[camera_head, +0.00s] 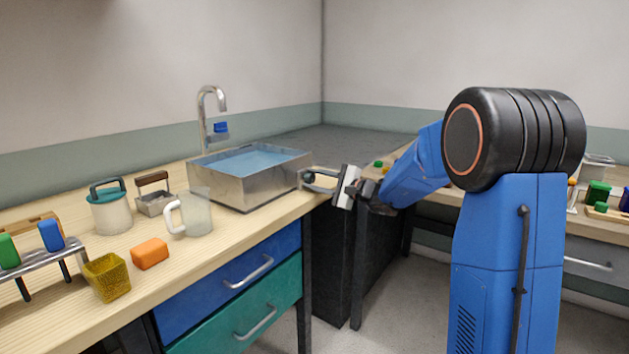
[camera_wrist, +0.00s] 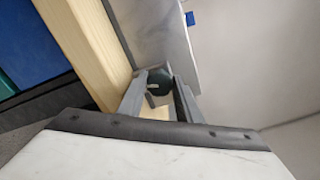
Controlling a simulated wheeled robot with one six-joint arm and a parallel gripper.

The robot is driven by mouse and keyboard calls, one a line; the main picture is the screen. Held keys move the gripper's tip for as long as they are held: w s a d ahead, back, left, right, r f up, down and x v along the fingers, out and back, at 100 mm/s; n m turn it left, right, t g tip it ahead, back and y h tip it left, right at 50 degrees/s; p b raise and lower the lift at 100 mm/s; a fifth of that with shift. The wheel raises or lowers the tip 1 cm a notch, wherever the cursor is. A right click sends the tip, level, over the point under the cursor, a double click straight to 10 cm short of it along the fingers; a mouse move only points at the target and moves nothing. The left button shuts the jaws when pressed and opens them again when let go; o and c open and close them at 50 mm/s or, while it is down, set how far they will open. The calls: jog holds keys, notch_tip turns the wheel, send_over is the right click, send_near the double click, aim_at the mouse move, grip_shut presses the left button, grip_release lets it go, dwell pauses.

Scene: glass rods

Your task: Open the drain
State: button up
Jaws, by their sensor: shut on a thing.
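A metal sink (camera_head: 262,185) full of bluish water stands on the wooden counter. The fingers are shut on the drain knob, one on each side. In the head view the knob is mostly hidden by the gripper. I cannot tell how far the knob is turned.
A faucet (camera_head: 203,108) with a blue part (camera_head: 221,127) rises behind the sink. Drawers are below the counter.

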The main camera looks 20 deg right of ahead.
jog(key=shift+f+n, duration=0.1)
jog(key=shift+n, duration=1.5)
jog(key=o, duration=1)
jog(key=shift+o, duration=0.2)
